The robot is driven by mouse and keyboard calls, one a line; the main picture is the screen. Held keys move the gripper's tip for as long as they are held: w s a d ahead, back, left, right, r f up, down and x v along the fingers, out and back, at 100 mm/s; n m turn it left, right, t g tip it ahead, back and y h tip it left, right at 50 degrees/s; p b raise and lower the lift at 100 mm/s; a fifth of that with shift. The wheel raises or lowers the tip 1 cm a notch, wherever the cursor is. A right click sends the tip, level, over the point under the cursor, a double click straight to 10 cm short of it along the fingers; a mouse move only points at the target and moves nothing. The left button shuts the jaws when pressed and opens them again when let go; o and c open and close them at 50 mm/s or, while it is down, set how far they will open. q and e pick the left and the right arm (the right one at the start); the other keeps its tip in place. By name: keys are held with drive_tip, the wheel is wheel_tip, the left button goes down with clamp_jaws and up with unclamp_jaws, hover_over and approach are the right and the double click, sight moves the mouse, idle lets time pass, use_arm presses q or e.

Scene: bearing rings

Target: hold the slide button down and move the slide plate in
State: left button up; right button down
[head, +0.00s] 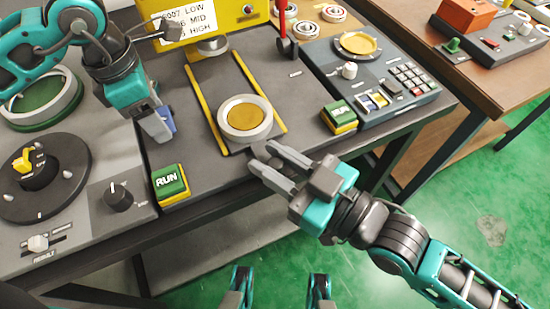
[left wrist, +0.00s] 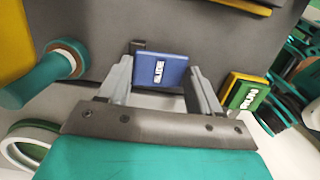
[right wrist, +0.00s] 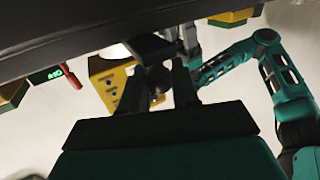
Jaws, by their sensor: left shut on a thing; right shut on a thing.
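The blue slide button (head: 168,119) stands on the dark bench top left of the yellow rails. In the left wrist view the button (left wrist: 161,72) shows its label between my fingers. My left gripper (head: 160,132) is shut on it, pointing down. The dark slide plate (head: 236,147) lies between the rails at their front end, carrying a pale ring (head: 226,123) with a gold centre. My right gripper (head: 265,158) is shut on a dark knob (right wrist: 155,78) at the plate's front edge; the fingers partly hide the knob.
A yellow press (head: 215,22) stands behind the rails (head: 202,106). Green RUN buttons (head: 170,181) (head: 340,113) flank the slide. A keypad panel (head: 400,95) is at the right, a dial panel (head: 40,170) at the left. The track behind the plate looks clear.

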sight(255, 131)
drive_tip(key=w+a, duration=0.1)
drive_tip(key=w, duration=0.1)
drive_tip(key=w+a, duration=0.1)
drive_tip(key=w, duration=0.1)
drive_tip(key=w+a, duration=0.2)
drive_tip(key=shift+w, duration=0.25)
drive_tip(key=c, duration=1)
unclamp_jaws()
drive_tip(key=shift+o, duration=0.2)
drive_tip(key=shift+d, duration=0.1)
drive_tip(key=v, duration=1.2)
